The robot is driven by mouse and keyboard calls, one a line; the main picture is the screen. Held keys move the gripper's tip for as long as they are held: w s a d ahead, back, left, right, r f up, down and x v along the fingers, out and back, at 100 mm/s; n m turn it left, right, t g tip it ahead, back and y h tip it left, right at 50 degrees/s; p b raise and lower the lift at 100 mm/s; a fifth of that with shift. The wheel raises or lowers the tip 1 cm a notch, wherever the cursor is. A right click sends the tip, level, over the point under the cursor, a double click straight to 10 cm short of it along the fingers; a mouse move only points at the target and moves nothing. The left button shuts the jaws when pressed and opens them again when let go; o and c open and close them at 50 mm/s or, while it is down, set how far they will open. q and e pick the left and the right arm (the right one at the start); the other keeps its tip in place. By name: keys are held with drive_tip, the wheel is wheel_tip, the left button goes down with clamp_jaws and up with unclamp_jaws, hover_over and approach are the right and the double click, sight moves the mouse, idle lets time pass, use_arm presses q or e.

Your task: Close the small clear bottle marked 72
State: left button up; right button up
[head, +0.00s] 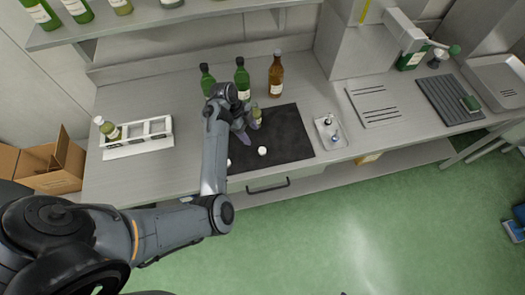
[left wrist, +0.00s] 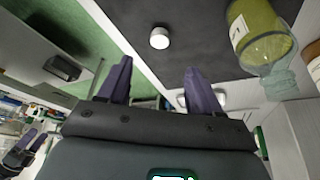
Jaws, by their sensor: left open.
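A small clear bottle (head: 256,115) with yellow-green liquid and a pale label stands on the dark mat (head: 287,132). In the left wrist view the bottle (left wrist: 262,35) shows at the upper right with a bare, open neck; I cannot read its number. A white cap (head: 263,151) lies on the mat and also shows in the left wrist view (left wrist: 159,38). A second white cap (head: 228,162) lies near the mat's front left. My left gripper (head: 245,138) is open and empty beside the bottle, its fingers (left wrist: 159,66) apart. My right gripper (left wrist: 30,140) shows small at the left wrist view's lower left.
Two green bottles (head: 242,79) and an amber bottle (head: 275,76) stand behind the mat. A white rack (head: 140,146) at left holds a small white-topped bottle (head: 111,131). A small tray (head: 330,132) sits right of the mat. A shelf (head: 150,21) with bottles hangs above.

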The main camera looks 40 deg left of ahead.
use_arm(q)
drive_tip(key=shift+f, duration=0.1)
hover_over(262, 150)
drive_tip(key=s+a, duration=0.1)
drive_tip(key=a, duration=0.2)
drive_tip(key=shift+d+f, duration=0.2)
drive_tip(key=shift+f, duration=2.35)
drive_tip(key=shift+x, duration=2.6)
drive_tip(key=c, duration=1.1)
drive_tip(key=shift+r, duration=0.15)
